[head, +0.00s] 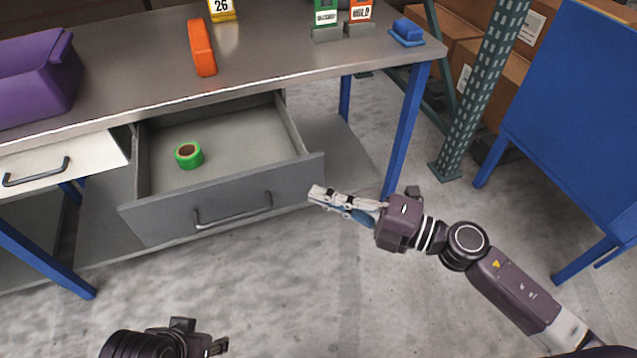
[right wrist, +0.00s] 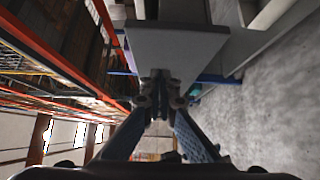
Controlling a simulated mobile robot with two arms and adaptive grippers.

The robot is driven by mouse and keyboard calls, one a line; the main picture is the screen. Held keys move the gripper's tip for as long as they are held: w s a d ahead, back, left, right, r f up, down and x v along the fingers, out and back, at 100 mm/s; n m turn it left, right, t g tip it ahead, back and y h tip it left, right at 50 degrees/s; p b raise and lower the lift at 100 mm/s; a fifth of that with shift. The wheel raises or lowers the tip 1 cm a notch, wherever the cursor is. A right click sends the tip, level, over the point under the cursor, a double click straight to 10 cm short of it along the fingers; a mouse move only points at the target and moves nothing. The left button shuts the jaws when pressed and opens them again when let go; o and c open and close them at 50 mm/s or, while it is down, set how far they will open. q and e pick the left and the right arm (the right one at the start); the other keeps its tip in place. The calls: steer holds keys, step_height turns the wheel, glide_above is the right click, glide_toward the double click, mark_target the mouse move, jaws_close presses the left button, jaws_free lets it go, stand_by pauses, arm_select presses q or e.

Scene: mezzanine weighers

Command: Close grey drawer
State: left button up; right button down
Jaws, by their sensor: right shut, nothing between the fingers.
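The grey drawer (head: 160,216) is pulled out from under the steel-topped workbench, with a dark bar handle (head: 233,212) on its front. A green tape roll (head: 188,155) lies inside it. My right gripper (head: 314,192) is shut and empty, with its tips at the right end of the drawer front; I cannot tell whether they touch. In the right wrist view the shut fingertips (right wrist: 160,77) point at a grey panel (right wrist: 178,45), which appears to be the drawer front. My left gripper (head: 218,346) is low at the bottom edge, away from the drawer; its fingers show too little to judge.
A white drawer (head: 60,165) with a dark handle sits left of the grey one. On the workbench (head: 130,70) are a purple bin (head: 35,80), an orange object (head: 202,47) and a blue object (head: 407,32). A blue bench leg (head: 405,135) stands behind my right gripper. The floor in front is clear.

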mark_target(299, 179)
steer(key=shift+w+a, duration=0.2)
steer(key=shift+w, duration=0.55)
steer(key=shift+w+a, duration=0.2)
steer(key=shift+w, duration=0.5)
arm_select(q)
steer(key=shift+f, duration=0.2)
